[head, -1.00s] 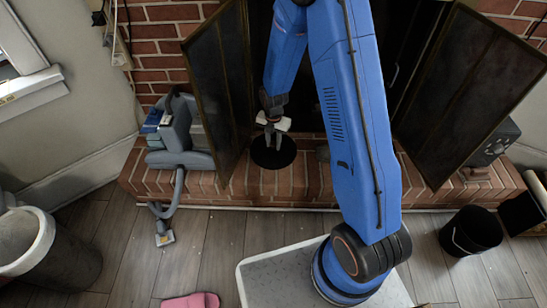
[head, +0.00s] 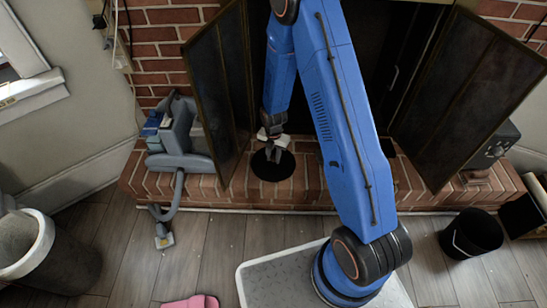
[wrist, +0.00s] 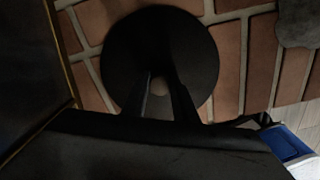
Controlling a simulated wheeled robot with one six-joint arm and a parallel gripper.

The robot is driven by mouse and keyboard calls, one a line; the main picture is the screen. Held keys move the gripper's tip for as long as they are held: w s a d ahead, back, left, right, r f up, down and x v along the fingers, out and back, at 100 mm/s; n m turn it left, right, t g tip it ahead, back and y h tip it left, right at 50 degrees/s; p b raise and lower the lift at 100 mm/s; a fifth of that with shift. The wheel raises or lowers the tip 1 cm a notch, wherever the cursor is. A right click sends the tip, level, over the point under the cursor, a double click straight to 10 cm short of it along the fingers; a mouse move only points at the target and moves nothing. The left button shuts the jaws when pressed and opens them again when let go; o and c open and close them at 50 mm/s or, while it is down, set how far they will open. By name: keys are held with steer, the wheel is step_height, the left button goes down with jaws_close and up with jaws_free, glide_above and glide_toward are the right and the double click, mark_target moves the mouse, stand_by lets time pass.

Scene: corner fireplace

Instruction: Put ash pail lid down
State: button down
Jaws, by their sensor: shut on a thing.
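The ash pail lid is a flat black disc (head: 272,170) over the brick hearth, in front of the fireplace opening's left side. My gripper (head: 274,153) points down at its middle. In the wrist view the round lid (wrist: 195,50) lies under my fingers (wrist: 160,88), which are shut on its small knob. Bricks show around the lid's rim. I cannot tell whether its underside touches the bricks. A black pail (head: 471,233) stands on the floor at the right.
The open left screen door (head: 218,85) stands close to the lid. A grey-blue vacuum-like machine (head: 178,140) sits at the hearth's left end. The right door (head: 470,90) is open too. The brick hearth (head: 320,185) right of the lid is bare.

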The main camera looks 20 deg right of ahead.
steer(key=shift+f, duration=0.15)
steer(key=c, duration=1.4)
jaws_free()
step_height(320, 180, up, 13)
step_height(320, 180, up, 15)
steer(key=m+t, duration=0.1)
steer(key=m, duration=0.6)
glide_above(274, 157)
steer(key=s+d, duration=0.2)
steer(key=s, duration=0.3)
steer(key=s+d+r+m+t, duration=0.2)
steer(key=s+r+m, duration=0.8)
steer(key=s, duration=0.4)
steer(key=s+d+r+m+t, duration=0.1)
steer(key=s+d+r+m, duration=0.1)
steer(key=s+r+m, duration=0.7)
steer(key=s+m, duration=0.1)
steer(key=s, duration=0.4)
steer(key=shift+s+d+r+m+t, duration=0.15)
steer(key=shift+d+r+m+t, duration=0.2)
steer(key=shift+d+m+t, duration=0.05)
